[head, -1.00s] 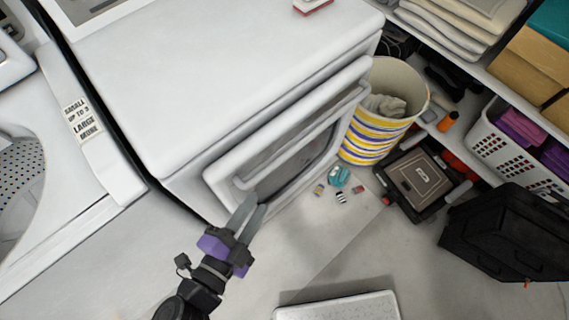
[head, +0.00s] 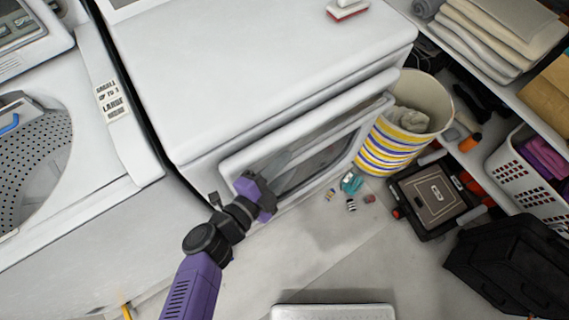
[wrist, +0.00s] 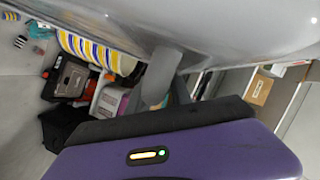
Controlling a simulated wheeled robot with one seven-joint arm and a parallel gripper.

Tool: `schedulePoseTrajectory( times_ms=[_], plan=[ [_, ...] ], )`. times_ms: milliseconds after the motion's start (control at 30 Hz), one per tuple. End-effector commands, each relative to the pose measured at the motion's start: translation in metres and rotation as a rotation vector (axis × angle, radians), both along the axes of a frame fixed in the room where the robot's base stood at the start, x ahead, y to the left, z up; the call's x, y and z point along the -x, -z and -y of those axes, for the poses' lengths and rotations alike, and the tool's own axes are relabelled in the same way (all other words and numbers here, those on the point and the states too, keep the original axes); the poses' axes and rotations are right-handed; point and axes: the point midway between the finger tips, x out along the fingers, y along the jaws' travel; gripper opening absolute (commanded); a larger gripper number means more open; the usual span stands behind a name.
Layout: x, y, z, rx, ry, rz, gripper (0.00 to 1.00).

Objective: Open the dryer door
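The white dryer (head: 250,75) fills the upper middle of the head view. Its front door (head: 350,112) has a white frame around a dark window (head: 318,163). My gripper (head: 280,160), with a purple body, is at the left part of the door front. In the wrist view its grey fingers (wrist: 168,85) reach up to a large white surface (wrist: 230,25), close to or touching it. The fingertips are partly hidden there, and I cannot see whether they hold anything.
A striped basket (head: 392,150) stands right of the dryer. A dark case (head: 436,195), a black bag (head: 510,262), small items and a white crate (head: 525,180) lie farther right. A washer (head: 70,190) with an open drum is at left. The floor before the door is mostly clear.

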Motion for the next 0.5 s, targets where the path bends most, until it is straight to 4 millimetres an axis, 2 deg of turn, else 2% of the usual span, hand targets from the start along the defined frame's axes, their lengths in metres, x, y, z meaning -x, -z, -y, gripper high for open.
schedulePoseTrajectory(
  times_ms=[167, 200, 333, 500],
  plan=[
    [-0.0002, 0.0001, 0.0, 0.0, 0.0, 0.0, 0.26],
    [-0.0002, 0.0001, -0.0001, 0.0, 0.0, 0.0, 0.24],
    [0.0, 0.0001, -0.0001, 0.0, 0.0, 0.0, 0.0],
    [0.0002, 0.0001, -0.0002, 0.0, 0.0, 0.0, 0.0]
  ],
)
